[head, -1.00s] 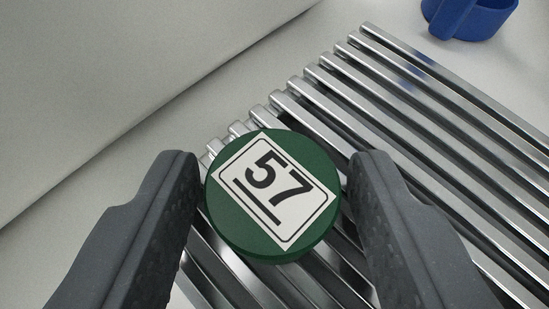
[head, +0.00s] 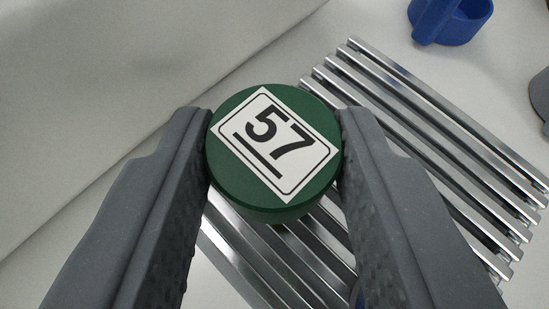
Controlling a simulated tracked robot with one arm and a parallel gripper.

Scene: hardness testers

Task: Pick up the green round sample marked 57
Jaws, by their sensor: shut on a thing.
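The green round sample (head: 226,172) has a white label with a black underlined 57 on its top face. It sits between the two dark grey fingers of my gripper (head: 275,152), in the middle of the head view. The fingers are shut on its left and right sides. The sample is held above the metal rack of parallel bars (head: 450,150), which shows beneath and behind it. The underside of the sample is hidden.
A blue cup-like object (head: 462,24) stands at the top right. A grey object (head: 541,95) shows at the right edge. A pale wall or panel (head: 110,80) rises at the left.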

